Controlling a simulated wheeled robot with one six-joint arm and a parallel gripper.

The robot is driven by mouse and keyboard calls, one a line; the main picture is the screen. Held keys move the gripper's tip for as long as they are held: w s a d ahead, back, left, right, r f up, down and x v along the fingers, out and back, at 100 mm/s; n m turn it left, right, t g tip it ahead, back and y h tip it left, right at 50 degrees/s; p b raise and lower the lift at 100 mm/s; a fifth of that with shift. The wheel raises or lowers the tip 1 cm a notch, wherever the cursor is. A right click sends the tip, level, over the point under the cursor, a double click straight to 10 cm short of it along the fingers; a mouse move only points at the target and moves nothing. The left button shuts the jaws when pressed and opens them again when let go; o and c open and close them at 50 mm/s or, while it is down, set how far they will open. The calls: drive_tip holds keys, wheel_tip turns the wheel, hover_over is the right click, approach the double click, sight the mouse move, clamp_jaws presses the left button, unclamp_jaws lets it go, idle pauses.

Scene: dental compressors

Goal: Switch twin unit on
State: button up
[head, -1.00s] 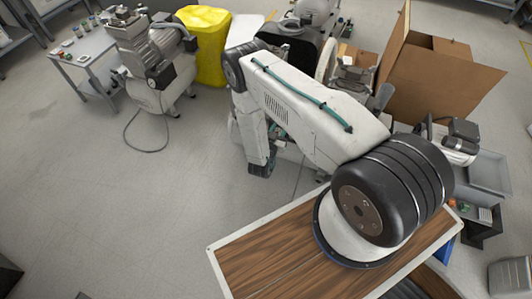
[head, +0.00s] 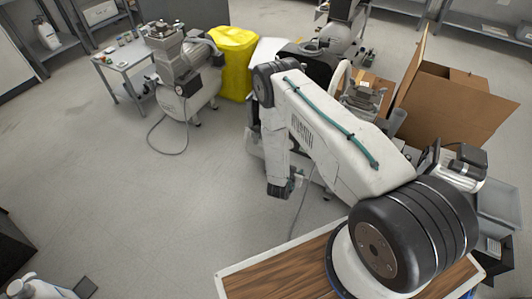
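Several dental compressors are in view, and I cannot tell for certain which one is the twin unit. A compressor with a pale tank and grey motor heads (head: 183,65) stands on the floor at left. Another compressor (head: 362,97) is partly hidden behind my arm, and one more (head: 345,22) stands further back. A compressor with a dark motor and light cylinder (head: 462,162) shows at right behind my arm's shoulder. No switch can be made out. My gripper (head: 284,188) hangs low over the floor, pointing down, apart from the left compressor. Its finger opening is too small to judge.
A small grey table (head: 128,62) with small items stands beyond the left compressor, whose cable (head: 165,146) loops on the floor. A yellow covered object (head: 235,62) stands beside it. An open cardboard box (head: 455,100) is at right. The floor at centre left is clear.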

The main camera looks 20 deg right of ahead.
drive_tip(key=w+a+r+n+g+y, duration=0.2)
drive_tip(key=a+r+g+y, duration=0.2)
drive_tip(key=a+r+y, duration=0.4)
drive_tip(key=s+a+r+n+g, duration=0.1)
drive_tip(key=a+r, duration=0.2)
drive_tip(key=r, duration=0.3)
drive_tip(key=s+a+r+n+g+y, duration=0.1)
drive_tip(key=a+r, duration=0.2)
drive_tip(key=r, duration=0.4)
drive_tip(key=shift+s+a+r+g+y, duration=0.2)
drive_tip(key=shift+s+g+y, duration=0.1)
drive_tip(key=shift+s, duration=0.05)
